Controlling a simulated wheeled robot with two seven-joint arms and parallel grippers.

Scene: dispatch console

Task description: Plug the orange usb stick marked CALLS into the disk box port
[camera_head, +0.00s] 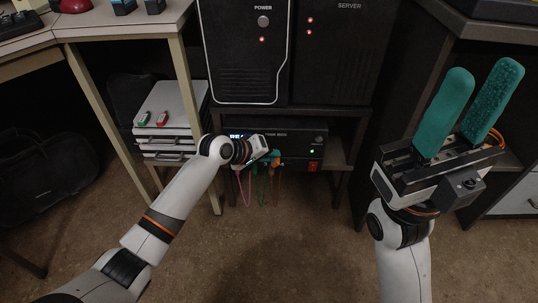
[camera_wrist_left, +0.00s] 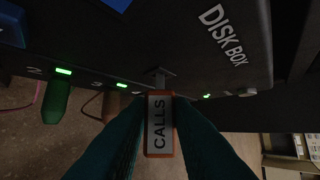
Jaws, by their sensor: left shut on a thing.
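The orange usb stick (camera_wrist_left: 158,125) has a pale label reading CALLS. In the left wrist view it is between the teal fingers of my left gripper (camera_wrist_left: 158,140), which is shut on it. Its metal plug points at the front edge of the disk box (camera_wrist_left: 225,65); I cannot tell whether the tip has entered a port. In the head view my left gripper (camera_head: 275,157) is in front of the disk box (camera_head: 290,131), low under the computer cases, and the stick is hard to make out. My right gripper (camera_head: 483,75) is raised at the right, open and empty.
A green stick (camera_wrist_left: 57,100) sits at the port marked 2, beside a green light; the port marked 3 is also lit. Cords hang below the box. Small red and green sticks (camera_head: 162,119) lie on the pale stacked cases at left. A desk (camera_head: 440,22) stands at right.

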